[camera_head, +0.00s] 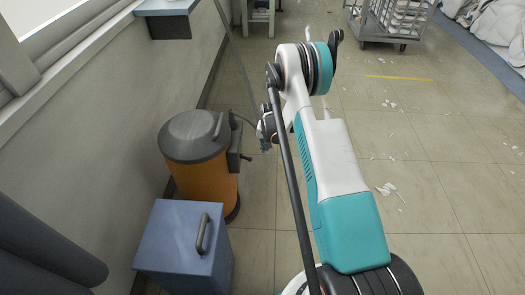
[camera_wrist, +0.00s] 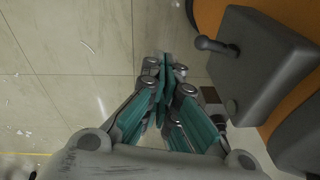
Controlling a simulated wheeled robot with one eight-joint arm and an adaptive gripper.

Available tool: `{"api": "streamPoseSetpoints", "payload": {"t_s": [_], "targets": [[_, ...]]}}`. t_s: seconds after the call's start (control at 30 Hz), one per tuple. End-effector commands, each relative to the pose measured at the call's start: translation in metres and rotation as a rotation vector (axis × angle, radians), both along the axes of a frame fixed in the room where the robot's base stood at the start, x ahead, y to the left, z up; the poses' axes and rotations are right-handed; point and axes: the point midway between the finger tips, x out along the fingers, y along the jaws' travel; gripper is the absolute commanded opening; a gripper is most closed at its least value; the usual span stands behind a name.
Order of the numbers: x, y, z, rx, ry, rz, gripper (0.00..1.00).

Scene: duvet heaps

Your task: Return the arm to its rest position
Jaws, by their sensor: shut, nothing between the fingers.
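My arm (camera_head: 330,165) stands raised and bent in the middle of the head view, its upper part white and teal. My gripper (camera_wrist: 167,65) is shut, with its teal fingers pressed together and nothing between them. In the head view my gripper (camera_head: 265,136) is small and partly hidden behind a dark rod of my arm. It hangs just right of an orange bin-like machine with a grey lid (camera_head: 195,138). In the wrist view the machine's grey box with a lever (camera_wrist: 262,75) is close on the right, apart from the fingertips.
A blue-grey box with a handle (camera_head: 185,240) stands in front of the machine, along the left wall (camera_head: 130,110). A wire cart (camera_head: 395,18) stands at the back right, near white bedding (camera_head: 495,28). The tiled floor (camera_head: 445,200) is mostly open, with scattered white scraps (camera_head: 387,189).

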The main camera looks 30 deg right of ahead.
Motion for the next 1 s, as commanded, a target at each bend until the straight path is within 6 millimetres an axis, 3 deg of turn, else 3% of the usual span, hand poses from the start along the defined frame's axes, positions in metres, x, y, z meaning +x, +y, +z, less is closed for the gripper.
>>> {"api": "streamPoseSetpoints", "payload": {"t_s": [0.2, 0.77, 0.87, 1.0], "targets": [[-0.002, -0.003, 0.013, 0.000, 0.000, 0.002, 0.00], [-0.001, -0.003, 0.014, -0.001, 0.000, 0.003, 0.00], [0.000, -0.001, 0.026, -0.004, -0.004, 0.012, 0.00], [0.004, 0.011, 0.069, -0.016, -0.021, 0.043, 0.00]]}}
